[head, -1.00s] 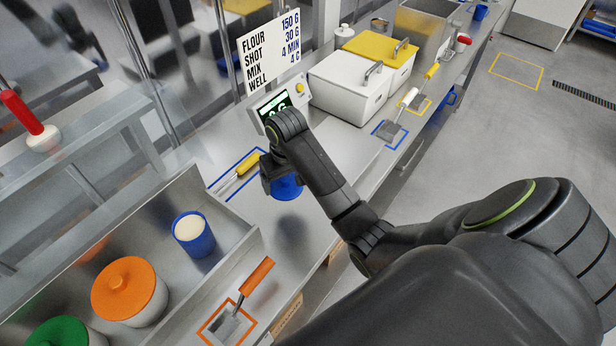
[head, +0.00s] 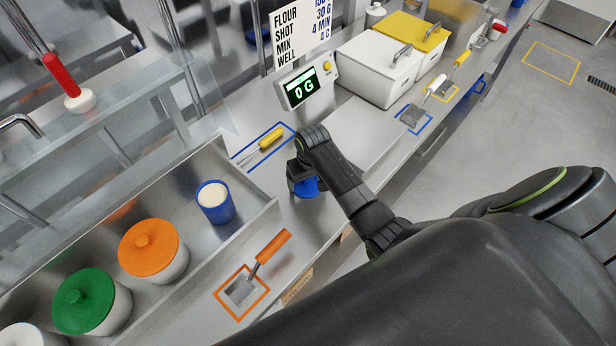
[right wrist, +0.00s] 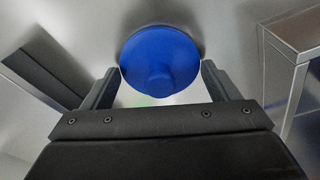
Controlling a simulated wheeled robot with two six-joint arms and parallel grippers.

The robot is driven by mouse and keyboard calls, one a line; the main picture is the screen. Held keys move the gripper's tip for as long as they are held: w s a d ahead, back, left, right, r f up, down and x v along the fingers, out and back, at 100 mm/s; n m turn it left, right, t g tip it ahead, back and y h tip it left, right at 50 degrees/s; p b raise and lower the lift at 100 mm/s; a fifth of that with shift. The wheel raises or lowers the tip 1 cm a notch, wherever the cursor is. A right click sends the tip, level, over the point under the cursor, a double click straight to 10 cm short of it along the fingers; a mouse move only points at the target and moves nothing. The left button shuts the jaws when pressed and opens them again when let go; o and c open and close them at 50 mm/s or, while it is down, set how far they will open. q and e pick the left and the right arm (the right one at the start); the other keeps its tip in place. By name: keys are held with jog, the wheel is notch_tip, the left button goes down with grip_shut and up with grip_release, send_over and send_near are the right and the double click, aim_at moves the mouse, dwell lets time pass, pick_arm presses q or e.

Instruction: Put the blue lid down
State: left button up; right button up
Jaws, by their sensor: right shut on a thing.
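The blue lid (head: 307,187) is round with a knob. In the head view it shows under my right gripper (head: 300,178), low over the steel counter (head: 325,225), right of the bin trough. I cannot tell whether it touches the counter. In the right wrist view the lid (right wrist: 160,52) sits between the fingers of the right gripper (right wrist: 160,78), which is shut on it. The gripper partly hides the lid in the head view. A blue canister (head: 222,211) stands without a lid in the trough, with pale contents showing. My left gripper is not in view.
Orange-lidded (head: 150,250) and green-lidded (head: 88,300) canisters stand in the trough (head: 255,222). A yellow-handled tool (head: 270,138) lies in a blue outline; an orange-handled scoop (head: 272,247) lies in front. The scale display (head: 304,88) reads 0 G.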

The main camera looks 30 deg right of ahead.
aim_at(311, 189)
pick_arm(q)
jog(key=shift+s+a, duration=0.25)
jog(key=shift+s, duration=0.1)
pick_arm(e)
jog(key=o, duration=0.9)
jog(key=shift+f, duration=0.1)
jog(key=shift+c, duration=0.2)
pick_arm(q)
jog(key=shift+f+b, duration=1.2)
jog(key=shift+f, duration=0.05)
pick_arm(e)
notch_tip(311, 189, up, 12)
jog(key=s, duration=0.1)
jog(key=shift+s, duration=0.3)
jog(key=shift+s, duration=0.1)
